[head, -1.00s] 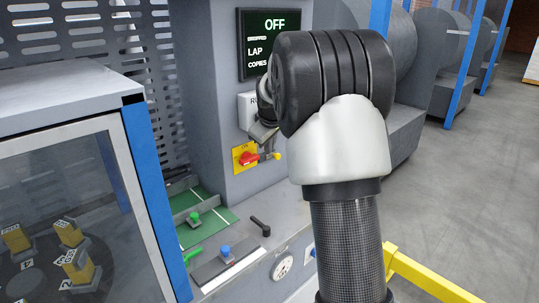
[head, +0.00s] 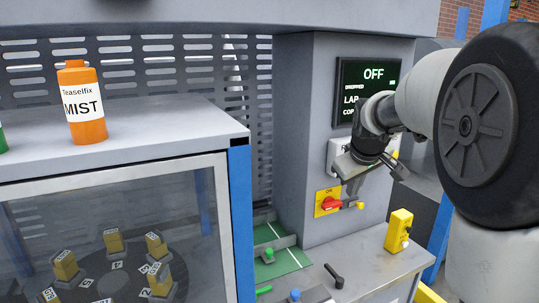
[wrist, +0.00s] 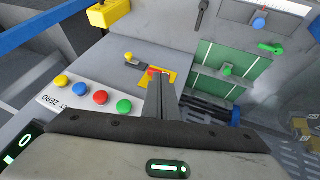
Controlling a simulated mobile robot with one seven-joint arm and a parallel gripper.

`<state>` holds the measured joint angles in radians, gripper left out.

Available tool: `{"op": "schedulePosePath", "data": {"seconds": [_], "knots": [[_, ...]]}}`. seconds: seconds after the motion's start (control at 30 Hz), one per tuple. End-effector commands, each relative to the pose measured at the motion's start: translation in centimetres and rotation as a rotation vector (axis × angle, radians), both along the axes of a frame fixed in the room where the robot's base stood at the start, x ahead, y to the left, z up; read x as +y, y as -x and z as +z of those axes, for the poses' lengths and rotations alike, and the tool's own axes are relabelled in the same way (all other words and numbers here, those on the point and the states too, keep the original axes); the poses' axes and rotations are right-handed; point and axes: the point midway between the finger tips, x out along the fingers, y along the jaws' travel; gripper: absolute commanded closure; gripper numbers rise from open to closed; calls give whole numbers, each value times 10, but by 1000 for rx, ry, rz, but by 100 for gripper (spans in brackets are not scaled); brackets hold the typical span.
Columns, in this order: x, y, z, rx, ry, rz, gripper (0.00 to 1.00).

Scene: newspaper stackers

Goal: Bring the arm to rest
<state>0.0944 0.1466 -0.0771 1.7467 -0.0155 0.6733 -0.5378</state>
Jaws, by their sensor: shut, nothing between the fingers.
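My gripper (head: 352,187) is in front of the machine's grey column, its fingers together and nothing between them. In the head view it is just above the red rotary switch (head: 331,203) on its yellow plate, below the OFF display (head: 367,92). Whether it touches anything there cannot be told. My arm reaches in from the right and hides part of the display and the column. In the wrist view, the shut fingers (wrist: 158,82) point at the yellow plate and partly cover the red switch (wrist: 153,72).
A yellow box (head: 398,230) stands on the grey ledge near a black lever (head: 334,276). A glass-fronted cabinet (head: 240,215) carries an orange bottle (head: 83,108) at left. Coloured buttons (wrist: 100,97) line a white panel close to my gripper. Blue posts stand at right.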

Motion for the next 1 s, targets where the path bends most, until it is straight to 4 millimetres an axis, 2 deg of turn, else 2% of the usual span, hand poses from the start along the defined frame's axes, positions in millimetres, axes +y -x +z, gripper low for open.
{"op": "schedulePosePath", "data": {"seconds": [0.03, 0.1, 0.17, 0.2, 0.3, 0.4, 0.5, 0.6, 0.7, 1.0], "knots": [[15, 31, 25, -6, -34, -21, 100], [33, 74, 41, -3, -84, -61, 100], [46, 111, 50, 3, -124, -96, 100], [55, 136, 54, 8, -149, -117, 100], [73, 196, 57, 18, -204, -172, 100], [86, 245, 51, 29, -248, -222, 100], [93, 280, 42, 40, -277, -261, 100], [97, 301, 33, 46, -294, -288, 100], [98, 309, 29, 50, -302, -300, 100], [98, 309, 28, 51, -303, -301, 100]]}}
